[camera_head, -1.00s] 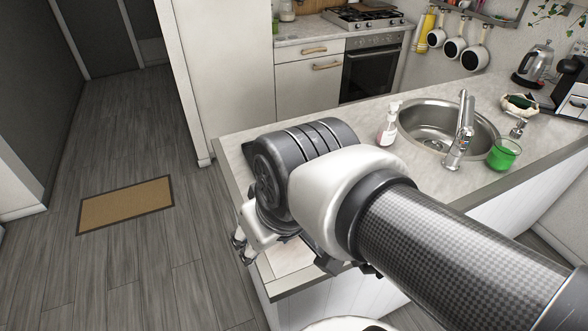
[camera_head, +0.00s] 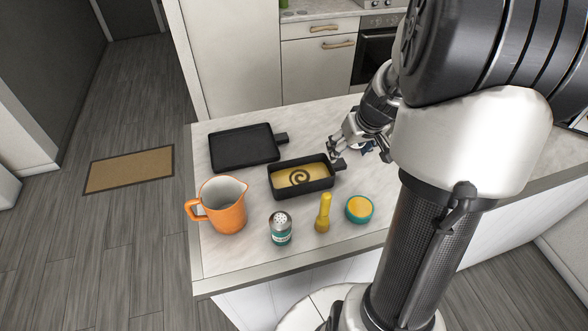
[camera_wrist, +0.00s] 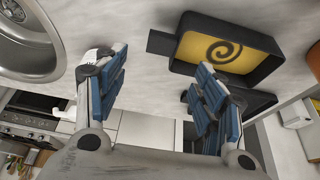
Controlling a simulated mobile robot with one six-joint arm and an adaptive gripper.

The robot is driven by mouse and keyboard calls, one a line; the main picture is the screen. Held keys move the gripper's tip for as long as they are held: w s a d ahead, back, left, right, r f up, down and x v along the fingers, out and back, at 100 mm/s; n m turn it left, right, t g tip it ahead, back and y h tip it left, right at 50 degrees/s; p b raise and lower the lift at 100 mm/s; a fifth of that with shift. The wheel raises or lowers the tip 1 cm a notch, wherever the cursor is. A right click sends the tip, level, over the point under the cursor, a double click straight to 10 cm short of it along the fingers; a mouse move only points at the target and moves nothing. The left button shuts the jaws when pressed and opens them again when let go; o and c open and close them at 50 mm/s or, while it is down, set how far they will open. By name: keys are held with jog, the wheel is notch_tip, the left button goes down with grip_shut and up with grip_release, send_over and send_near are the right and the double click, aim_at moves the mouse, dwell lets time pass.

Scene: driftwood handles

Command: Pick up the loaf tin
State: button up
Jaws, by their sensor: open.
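The loaf tin (camera_head: 305,190) is a black rectangular tin with a yellow filling marked by a dark spiral and a short handle tab at its right end. It stands on the pale counter near the middle of the head view. In the wrist view the tin (camera_wrist: 230,21) is at upper right, its handle tab towards the fingers. My gripper (camera_head: 337,150) is just beyond the tin's handle end, apart from it as far as I can see. In the wrist view its blue-padded fingers (camera_wrist: 155,78) are spread wide with nothing between them.
A flat black tray (camera_head: 243,147) lies behind the tin. An orange jug (camera_head: 222,207), a shaker (camera_head: 280,230), a yellow flashlight-like object (camera_head: 323,213) and a round yellow-and-teal container (camera_head: 359,209) stand in front. The sink (camera_wrist: 30,40) shows in the wrist view.

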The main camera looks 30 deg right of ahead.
aim_at(338, 163)
jog(key=b+x, duration=0.1)
jog(key=x, duration=0.5)
jog(key=b+x, duration=0.2)
jog(key=x, duration=0.3)
jog(key=shift+a+f, duration=0.1)
jog(key=shift+f, duration=0.1)
jog(key=shift+r, duration=0.1)
jog(key=shift+c, duration=0.5)
grip_shut()
